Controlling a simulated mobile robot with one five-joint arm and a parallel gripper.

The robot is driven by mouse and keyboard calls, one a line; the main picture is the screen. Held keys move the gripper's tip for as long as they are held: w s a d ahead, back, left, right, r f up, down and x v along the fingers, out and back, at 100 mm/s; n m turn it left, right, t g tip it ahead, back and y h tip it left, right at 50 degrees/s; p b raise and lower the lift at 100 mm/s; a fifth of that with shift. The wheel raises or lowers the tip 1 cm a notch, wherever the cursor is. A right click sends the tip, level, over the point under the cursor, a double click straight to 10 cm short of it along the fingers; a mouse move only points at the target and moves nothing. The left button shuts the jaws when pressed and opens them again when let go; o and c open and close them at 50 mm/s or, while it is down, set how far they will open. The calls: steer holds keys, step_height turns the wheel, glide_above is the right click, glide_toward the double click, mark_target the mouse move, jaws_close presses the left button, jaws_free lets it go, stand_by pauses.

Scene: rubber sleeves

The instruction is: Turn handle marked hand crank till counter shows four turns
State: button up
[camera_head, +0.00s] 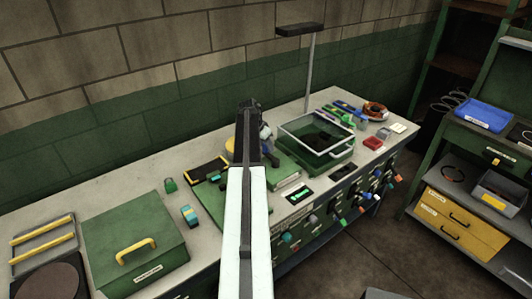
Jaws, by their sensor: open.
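My arm reaches forward over the bench, and my gripper (249,106) is at its far end, above a green machine base (285,175). The jaws are open and small in this view. A grey and dark blue part (267,140) shows just right of the gripper; it may be the crank, but I cannot tell, nor whether the gripper touches it. A yellow rounded part (230,149) shows at the left. My arm hides much of the machine. A small black panel with a light display (299,194) lies at its front; its figures are too small to read.
A green box with a yellow handle (135,243) stands left on the bench (95,190). Small tools lie farther right. A lamp post (310,75) rises behind. A shelf unit (470,215) stands across the floor.

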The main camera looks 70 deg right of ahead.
steer(key=shift+d+f, duration=0.1)
steer(key=shift+f, duration=0.35)
steer(key=shift+s+r, duration=0.15)
jaws_close()
steer(key=shift+s, duration=0.1)
stand_by(0.7)
